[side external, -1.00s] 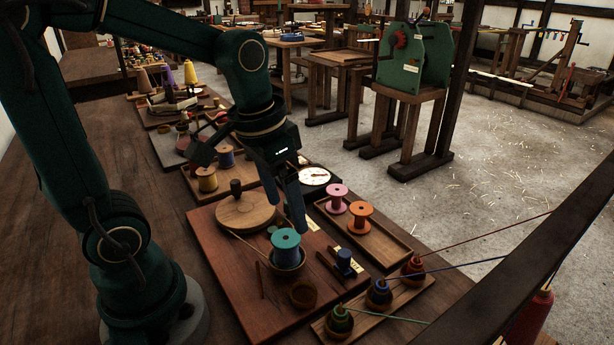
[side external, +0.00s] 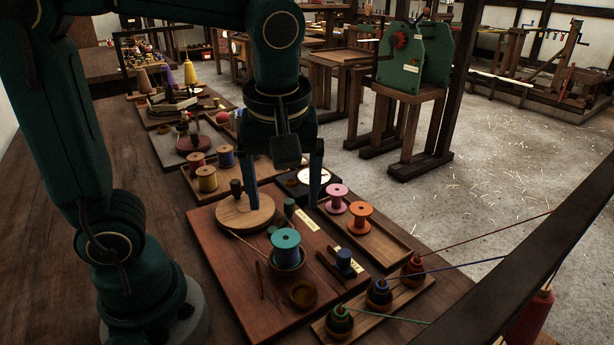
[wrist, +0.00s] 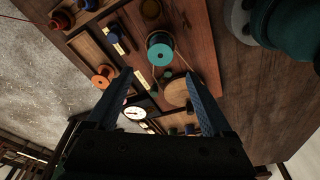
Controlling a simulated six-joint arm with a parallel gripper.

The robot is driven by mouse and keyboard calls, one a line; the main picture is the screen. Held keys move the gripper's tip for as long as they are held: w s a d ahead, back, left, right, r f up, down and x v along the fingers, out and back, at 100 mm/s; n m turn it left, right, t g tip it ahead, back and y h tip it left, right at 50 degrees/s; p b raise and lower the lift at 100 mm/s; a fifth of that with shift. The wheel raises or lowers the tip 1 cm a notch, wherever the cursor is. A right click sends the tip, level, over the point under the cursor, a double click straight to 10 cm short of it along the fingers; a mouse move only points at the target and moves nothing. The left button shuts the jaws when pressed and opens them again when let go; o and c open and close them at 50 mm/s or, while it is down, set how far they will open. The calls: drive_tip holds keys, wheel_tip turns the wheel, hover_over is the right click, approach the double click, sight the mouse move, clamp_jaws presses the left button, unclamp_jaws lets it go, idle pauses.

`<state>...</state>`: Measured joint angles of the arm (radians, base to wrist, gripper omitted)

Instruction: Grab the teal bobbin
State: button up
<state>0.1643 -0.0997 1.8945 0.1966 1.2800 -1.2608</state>
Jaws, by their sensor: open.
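The teal bobbin (side external: 286,241) has a teal top flange and a blue winding below it. It stands upright in a small round wooden cup (side external: 288,266) on the reddish-brown board. In the wrist view the teal bobbin (wrist: 160,52) lies beyond the fingertips, a little above the middle. My gripper (side external: 284,203) is open and empty, its two blue-grey fingers pointing down. It hangs above the far part of the board, behind the bobbin and apart from it. The wrist view shows both fingers (wrist: 158,72) spread wide with nothing between them.
A round wooden disc (side external: 240,214) lies on the board (side external: 230,273) behind the bobbin. A tray at right holds pink (side external: 336,196) and orange (side external: 360,218) bobbins. A small dark-blue piece (side external: 344,260) stands right of the cup. Several threaded spools line the front right rack.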

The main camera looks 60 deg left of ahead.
sight(286, 238)
drive_tip(key=x, duration=1)
drive_tip(key=shift+a+f, duration=0.1)
drive_tip(key=shift+f, duration=0.2)
drive_tip(key=shift+r, duration=0.1)
drive_tip(key=shift+w+a+v, duration=0.1)
drive_tip(key=shift+a+v, duration=0.1)
drive_tip(key=shift+v, duration=0.95)
drive_tip(key=shift+w+a+v, duration=0.15)
drive_tip(key=shift+a+v, duration=0.05)
drive_tip(key=shift+v, duration=0.9)
drive_tip(key=shift+w+a+v, duration=0.1)
drive_tip(key=shift+a+v, duration=0.1)
drive_tip(key=shift+v, duration=0.95)
drive_tip(key=shift+r, duration=0.1)
drive_tip(key=shift+r, duration=0.25)
drive_tip(key=s+d+r+m+t+h, duration=0.2)
drive_tip(key=s+m+t, duration=0.2)
drive_tip(key=m, duration=0.8)
drive_tip(key=shift+s+d, duration=0.35)
drive_tip(key=shift+s, duration=0.5)
